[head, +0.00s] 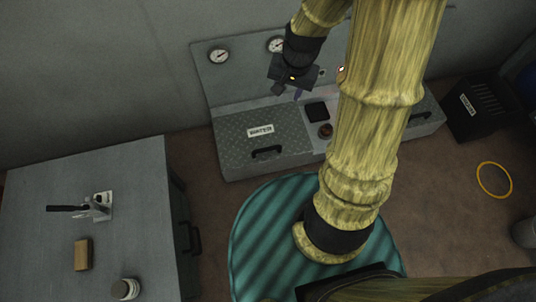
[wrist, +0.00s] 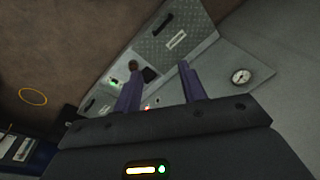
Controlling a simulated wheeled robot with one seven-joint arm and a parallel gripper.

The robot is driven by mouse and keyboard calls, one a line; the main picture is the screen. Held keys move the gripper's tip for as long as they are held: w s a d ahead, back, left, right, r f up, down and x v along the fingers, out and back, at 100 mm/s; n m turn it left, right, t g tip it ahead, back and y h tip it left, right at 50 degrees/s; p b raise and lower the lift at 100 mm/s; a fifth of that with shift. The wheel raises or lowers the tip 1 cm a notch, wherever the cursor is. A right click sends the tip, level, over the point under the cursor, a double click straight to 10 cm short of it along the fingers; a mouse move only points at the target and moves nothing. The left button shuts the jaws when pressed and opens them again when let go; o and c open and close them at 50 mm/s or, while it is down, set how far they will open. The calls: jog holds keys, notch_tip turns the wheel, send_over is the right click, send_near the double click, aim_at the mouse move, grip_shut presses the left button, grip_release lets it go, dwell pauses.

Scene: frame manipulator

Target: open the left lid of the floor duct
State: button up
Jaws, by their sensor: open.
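The floor duct (head: 226,165) is a long grey box against the wall. Its left lid (head: 236,138) is a shut tread-plate cover with a white label and a black handle (head: 267,152) near the front edge. In the wrist view the left lid (wrist: 158,51) lies at the upper middle, with its handle (wrist: 161,22) near the top. My gripper (head: 298,95) is above the duct, right of the left lid and apart from it. In the wrist view its two purple fingers (wrist: 160,84) are spread, with nothing between them. My arm hides part of the duct's right half.
A back panel with gauges (head: 218,56) rises behind the duct. The duct's middle holds a dark square (head: 317,112) and a round knob (head: 325,131). A grey cabinet (head: 140,225) stands front left. A black crate (head: 472,112) and yellow ring (head: 494,180) are on the right floor.

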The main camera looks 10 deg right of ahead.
aim_at(267, 148)
jog(key=w+d+f+m+y+b, duration=0.1)
jog(key=w+f+m+b, duration=0.2)
jog(key=f+b, duration=0.7)
jog(key=w+d+f+m+y+b, duration=0.1)
jog(key=w+d+f+m+b, duration=0.1)
jog(key=f+b, duration=0.8)
jog(key=w+d+f+m+y+b, duration=0.1)
jog(key=w+f+m+b, duration=0.4)
jog(key=f+b, duration=0.6)
notch_tip(267, 148, down, 11)
jog(key=shift+d+f+m+t+y, duration=0.2)
jog(key=shift+d+m+t+y, duration=0.15)
jog(key=shift+m, duration=0.35)
jog(key=b+x, duration=1)
jog(key=x, duration=0.7)
jog(key=shift+f+b, duration=0.2)
jog(key=shift+b, duration=0.15)
grip_shut()
